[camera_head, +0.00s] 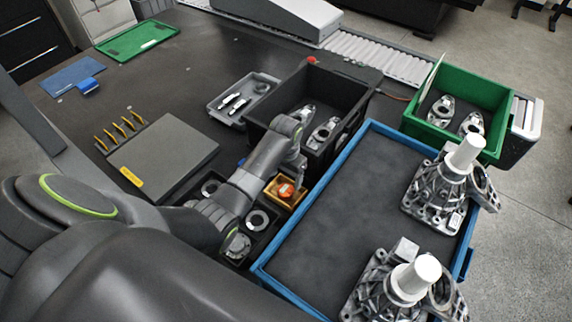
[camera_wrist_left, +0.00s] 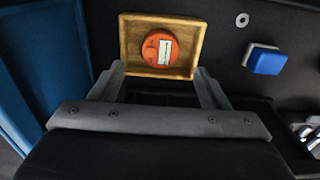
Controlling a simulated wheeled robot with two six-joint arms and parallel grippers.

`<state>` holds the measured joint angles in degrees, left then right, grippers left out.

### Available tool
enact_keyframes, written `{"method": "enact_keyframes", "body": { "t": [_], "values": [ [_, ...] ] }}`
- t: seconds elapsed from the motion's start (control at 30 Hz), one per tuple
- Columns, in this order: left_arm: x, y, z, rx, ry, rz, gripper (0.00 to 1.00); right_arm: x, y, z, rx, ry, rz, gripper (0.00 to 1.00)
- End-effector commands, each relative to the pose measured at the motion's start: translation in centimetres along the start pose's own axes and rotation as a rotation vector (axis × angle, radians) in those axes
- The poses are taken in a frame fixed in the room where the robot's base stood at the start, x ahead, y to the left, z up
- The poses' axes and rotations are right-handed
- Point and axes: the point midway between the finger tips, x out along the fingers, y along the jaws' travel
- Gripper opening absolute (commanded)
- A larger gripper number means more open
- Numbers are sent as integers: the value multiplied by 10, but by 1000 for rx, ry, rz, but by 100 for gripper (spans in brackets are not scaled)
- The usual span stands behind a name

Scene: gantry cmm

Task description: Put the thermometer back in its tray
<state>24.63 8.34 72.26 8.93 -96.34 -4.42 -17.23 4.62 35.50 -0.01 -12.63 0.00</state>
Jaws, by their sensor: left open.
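The thermometer, a round orange device with a white label, lies inside a small tan tray in the head view (camera_head: 286,190). It shows more clearly in the left wrist view (camera_wrist_left: 160,48), within the tray's rim (camera_wrist_left: 126,44). The tray (camera_head: 272,186) sits between the black bin and the blue-rimmed tray. My left gripper (camera_head: 293,174) is over the tray. In the left wrist view its two fingers (camera_wrist_left: 162,74) are apart, with nothing between them, and the thermometer shows beyond their tips. My right gripper is not in view.
The blue-rimmed tray (camera_head: 330,190) with metal castings stands close on the right. A black bin (camera_head: 350,125) with metal parts is just behind. A blue block (camera_wrist_left: 265,60) lies near the tan tray. A grey case (camera_head: 165,155) and a green bin (camera_head: 490,85) are farther off.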

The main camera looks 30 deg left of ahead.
Motion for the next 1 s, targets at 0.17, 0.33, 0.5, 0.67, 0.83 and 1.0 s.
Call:
{"method": "enact_keyframes", "body": {
  "t": [0.17, 0.33, 0.5, 0.67, 0.83, 1.0],
  "values": [
    [-32, -1, -1, 1, 5, -2, 69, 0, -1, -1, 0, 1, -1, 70],
    [-48, 0, -1, 0, 2, 0, 69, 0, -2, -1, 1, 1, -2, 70],
    [-52, 0, 0, 0, 1, 0, 69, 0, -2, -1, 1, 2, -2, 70],
    [-52, 0, 0, 0, 1, 0, 69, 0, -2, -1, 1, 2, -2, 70],
    [-51, 0, 0, 0, 1, 0, 69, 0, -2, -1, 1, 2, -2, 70],
    [-51, 0, 0, 0, 1, 0, 69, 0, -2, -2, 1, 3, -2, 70]
  ]
}}
